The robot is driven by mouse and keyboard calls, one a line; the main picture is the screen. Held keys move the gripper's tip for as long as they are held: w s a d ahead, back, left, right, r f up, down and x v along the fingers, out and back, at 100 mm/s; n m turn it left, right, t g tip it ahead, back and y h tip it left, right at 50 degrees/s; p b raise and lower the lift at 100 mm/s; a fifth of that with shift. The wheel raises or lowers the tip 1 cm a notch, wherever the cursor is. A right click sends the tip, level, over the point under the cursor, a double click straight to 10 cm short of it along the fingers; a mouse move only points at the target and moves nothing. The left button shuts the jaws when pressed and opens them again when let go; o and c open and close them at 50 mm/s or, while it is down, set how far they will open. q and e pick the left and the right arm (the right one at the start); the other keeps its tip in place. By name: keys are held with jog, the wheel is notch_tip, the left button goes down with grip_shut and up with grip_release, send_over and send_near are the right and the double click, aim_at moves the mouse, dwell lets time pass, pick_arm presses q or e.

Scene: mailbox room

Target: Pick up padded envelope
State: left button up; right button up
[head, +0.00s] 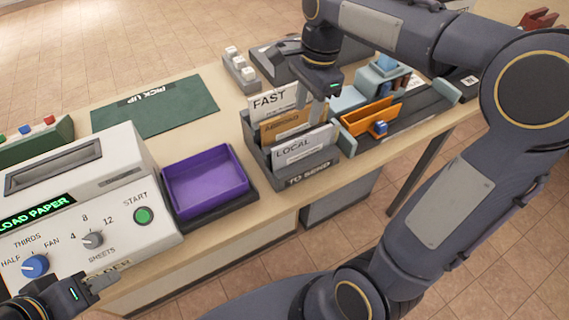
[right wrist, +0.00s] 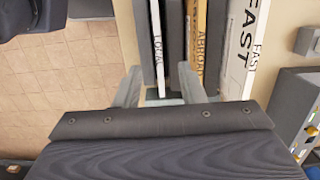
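No item is clearly recognisable as a padded envelope. The dark "TO SEND" sorter (head: 308,180) holds upright pieces marked FAST (head: 268,101), ABROAD (head: 284,126) and LOCAL (head: 300,148); the ABROAD one is tan, the others pale. I cannot tell whether any is an envelope or only a divider. My right gripper (head: 318,108) points down over the sorter. In the right wrist view its fingers (right wrist: 160,90) are apart, over the LOCAL and ABROAD edges, with nothing visibly gripped. My left gripper (head: 103,286) is low at the left, by the white machine's front; its finger gap is unclear.
A purple tray (head: 205,183) stands left of the sorter, beside the white machine (head: 82,205) with knobs. A green PICK UP mat (head: 155,107) lies bare behind. An orange holder (head: 371,116) stands right of the sorter, near my right arm. The table's front edge is close.

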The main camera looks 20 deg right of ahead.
aim_at(303, 137)
jog(key=f, duration=0.7)
jog(key=shift+s+a+f, duration=0.15)
jog(key=shift+a+f, duration=0.15)
jog(key=shift+f, duration=0.1)
jog(key=shift+c, duration=0.3)
grip_shut()
